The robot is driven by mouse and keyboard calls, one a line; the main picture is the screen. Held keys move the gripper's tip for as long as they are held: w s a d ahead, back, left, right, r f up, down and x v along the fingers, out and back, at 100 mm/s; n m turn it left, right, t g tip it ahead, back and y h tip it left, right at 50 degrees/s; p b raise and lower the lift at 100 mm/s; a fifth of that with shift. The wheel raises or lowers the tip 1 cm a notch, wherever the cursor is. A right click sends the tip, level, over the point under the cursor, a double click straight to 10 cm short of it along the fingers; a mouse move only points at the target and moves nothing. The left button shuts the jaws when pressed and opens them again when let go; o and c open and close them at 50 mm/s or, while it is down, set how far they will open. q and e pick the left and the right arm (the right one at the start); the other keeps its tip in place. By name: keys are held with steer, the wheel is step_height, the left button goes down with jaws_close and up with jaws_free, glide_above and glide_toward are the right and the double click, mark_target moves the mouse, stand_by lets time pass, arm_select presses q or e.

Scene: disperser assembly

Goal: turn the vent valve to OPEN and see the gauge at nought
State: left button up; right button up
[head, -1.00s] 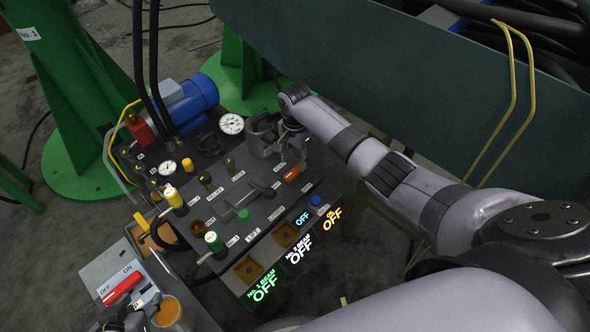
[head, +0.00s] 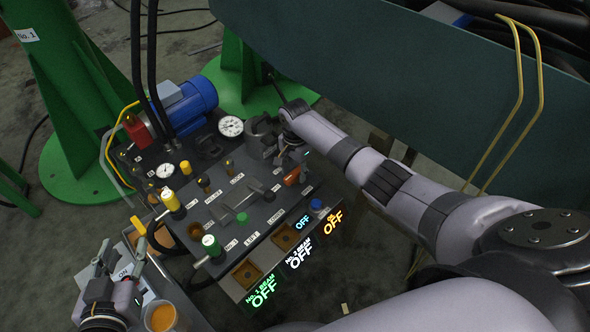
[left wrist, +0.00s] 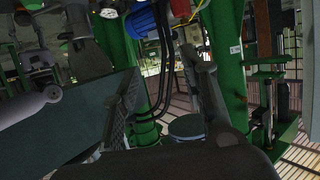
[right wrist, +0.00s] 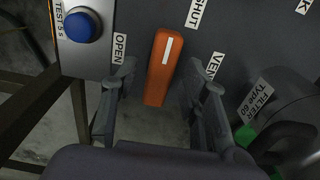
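The vent valve is an orange lever (right wrist: 160,70) with a white stripe, also seen in the head view (head: 291,177). In the right wrist view its striped end points up, close to the SHUT label (right wrist: 194,11); the OPEN label (right wrist: 119,48) is to its left. My right gripper (right wrist: 161,85) is open, its fingers on either side of the lever with gaps visible. A large white gauge (head: 230,126) and a smaller one (head: 165,170) stand on the panel; their readings are too small to tell. My left gripper (head: 120,258) is open and empty, left of the panel.
A blue button (right wrist: 81,25) sits left of the lever, and a filter canister (right wrist: 285,105) stands to its right. A cup (head: 160,317) stands near my left gripper.

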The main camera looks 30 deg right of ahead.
jaws_close()
stand_by(0.3)
